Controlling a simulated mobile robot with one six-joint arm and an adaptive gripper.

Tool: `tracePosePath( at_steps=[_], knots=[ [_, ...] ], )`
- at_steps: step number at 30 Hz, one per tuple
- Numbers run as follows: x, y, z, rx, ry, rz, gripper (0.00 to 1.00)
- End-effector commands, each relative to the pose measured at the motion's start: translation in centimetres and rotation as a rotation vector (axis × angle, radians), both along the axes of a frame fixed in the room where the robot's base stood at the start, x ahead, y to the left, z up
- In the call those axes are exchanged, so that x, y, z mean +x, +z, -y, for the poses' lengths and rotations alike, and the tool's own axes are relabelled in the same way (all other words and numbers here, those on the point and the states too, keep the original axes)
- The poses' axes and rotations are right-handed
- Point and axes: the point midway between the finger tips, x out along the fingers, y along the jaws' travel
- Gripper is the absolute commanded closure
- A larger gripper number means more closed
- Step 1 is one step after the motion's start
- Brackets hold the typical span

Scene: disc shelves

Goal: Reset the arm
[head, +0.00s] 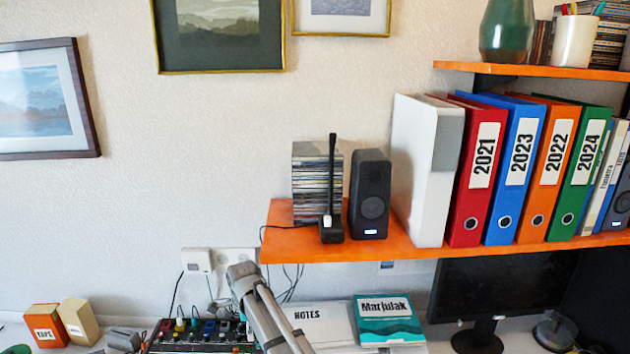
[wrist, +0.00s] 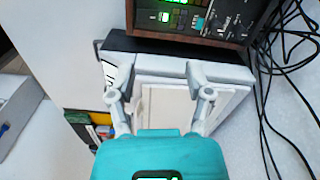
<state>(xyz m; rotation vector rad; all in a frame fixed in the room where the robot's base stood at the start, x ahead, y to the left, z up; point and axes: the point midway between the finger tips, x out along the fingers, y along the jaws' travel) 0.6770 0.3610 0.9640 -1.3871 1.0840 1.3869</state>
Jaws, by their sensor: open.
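In the wrist view my gripper (wrist: 155,84) is open, its two pale grey fingers spread apart beyond the teal body. A white, flat, block-like thing (wrist: 185,105) lies beyond and between the fingers. I cannot tell how far it is from the fingertips, and the teal body hides its near part. No held object shows. In the head view a grey link of my arm (head: 265,315) rises from the bottom edge, left of the notes; the fingers do not show there.
An orange shelf (head: 300,246) carries a speaker (head: 370,195), discs (head: 308,185) and binders (head: 520,170). Below are a mixer (head: 190,338), notes (head: 318,325), a teal book (head: 388,320) and a monitor (head: 500,285). Black cables (wrist: 265,110) hang right in the wrist view.

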Motion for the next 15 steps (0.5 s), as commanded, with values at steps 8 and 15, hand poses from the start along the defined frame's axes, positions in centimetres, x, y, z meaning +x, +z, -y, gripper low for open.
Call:
tracePosePath(
  at_steps=[8,15],
  knots=[
    [-1.4,0.0,9.6,0.0,0.269,0.0,0.34],
    [-3.3,0.0,17.0,0.0,0.513,0.0,0.34]
  ],
)
